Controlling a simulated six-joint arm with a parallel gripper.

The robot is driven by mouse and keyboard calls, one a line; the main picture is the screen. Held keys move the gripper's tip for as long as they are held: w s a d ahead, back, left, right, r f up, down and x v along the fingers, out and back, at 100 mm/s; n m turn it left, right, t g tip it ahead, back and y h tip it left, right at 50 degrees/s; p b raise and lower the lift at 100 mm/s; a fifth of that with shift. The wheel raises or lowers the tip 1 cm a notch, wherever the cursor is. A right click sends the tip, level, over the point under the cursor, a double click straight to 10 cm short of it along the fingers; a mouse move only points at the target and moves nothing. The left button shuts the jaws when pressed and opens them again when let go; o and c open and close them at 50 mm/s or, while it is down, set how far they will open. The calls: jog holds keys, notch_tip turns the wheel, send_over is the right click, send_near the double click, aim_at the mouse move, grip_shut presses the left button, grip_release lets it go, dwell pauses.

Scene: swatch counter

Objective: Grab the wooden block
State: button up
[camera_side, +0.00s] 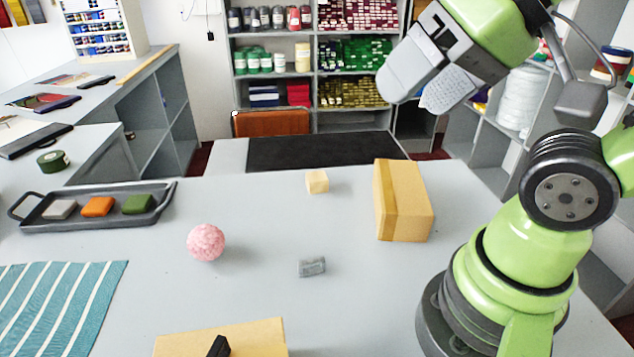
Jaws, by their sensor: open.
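The small light wooden block (317,181) sits on the grey counter toward the back middle, with nothing touching it. My gripper (418,96) is raised high above the counter, to the right of the block and well apart from it. It tilts down and to the left. Its jaws are open and I see nothing held between them.
A cardboard box (403,205) stands right of the block. A pink ball (206,242) and a grey piece (311,267) lie nearer. A dark tray (95,217) and striped cloth (62,305) lie left. Another box (250,340) is at the front.

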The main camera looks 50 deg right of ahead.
jog(key=m+g+h, duration=0.4)
jog(key=h, duration=0.1)
send_over(317, 176)
jog(key=s+a, duration=0.1)
jog(key=s, duration=0.1)
jog(key=f, duration=2.4)
jog(key=shift+a+f, duration=0.2)
jog(key=shift+f, duration=0.2)
jog(key=shift+x, duration=3.1)
jog(key=shift+w+r, duration=0.1)
jog(key=shift+w, duration=0.1)
jog(key=c, duration=1)
